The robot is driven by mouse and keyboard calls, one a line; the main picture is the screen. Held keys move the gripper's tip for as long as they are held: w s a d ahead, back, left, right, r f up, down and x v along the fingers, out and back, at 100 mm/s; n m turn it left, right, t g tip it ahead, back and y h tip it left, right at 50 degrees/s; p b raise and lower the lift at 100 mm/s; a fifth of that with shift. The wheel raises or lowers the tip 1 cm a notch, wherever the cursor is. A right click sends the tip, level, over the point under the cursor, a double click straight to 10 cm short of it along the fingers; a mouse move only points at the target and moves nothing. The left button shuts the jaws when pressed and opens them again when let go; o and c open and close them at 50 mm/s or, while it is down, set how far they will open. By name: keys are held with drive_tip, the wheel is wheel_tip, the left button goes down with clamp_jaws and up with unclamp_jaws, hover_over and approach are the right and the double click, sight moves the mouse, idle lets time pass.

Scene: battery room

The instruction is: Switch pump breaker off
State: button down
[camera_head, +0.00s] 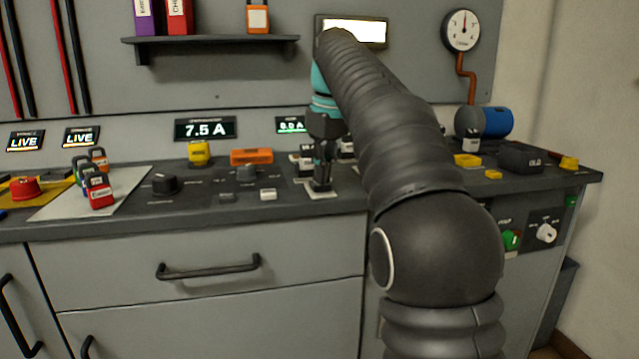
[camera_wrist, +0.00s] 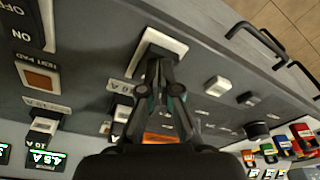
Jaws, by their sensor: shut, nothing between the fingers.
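My gripper (camera_head: 322,183) is shut and empty, pointing down at the bench top. Its fingertips are at a dark toggle on a white plate (camera_head: 319,193), a breaker-like switch. In the wrist view, my gripper (camera_wrist: 163,68) covers part of this white-framed switch (camera_wrist: 178,44). I cannot tell whether the tips touch the toggle, nor its position. More such switches stand behind, one (camera_wrist: 45,124) and another (camera_wrist: 122,112) in the wrist view. No pump label is readable.
An orange block (camera_head: 251,156), a dark knob (camera_head: 165,184) and several coloured padlocks (camera_head: 100,193) are left of my gripper. A display (camera_head: 205,129) reads 7.5 A. My arm hides part of the right bench. A blue motor-like cylinder (camera_head: 497,122) stands at the back right.

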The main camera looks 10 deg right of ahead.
drive_tip(key=shift+f, duration=0.25)
wheel_tip(320, 180, up, 3)
drive_tip(key=p, duration=0.3)
drive_tip(key=shift+r+p, duration=0.55)
drive_tip(key=shift+r, duration=1.5)
drive_tip(key=shift+s, duration=0.15)
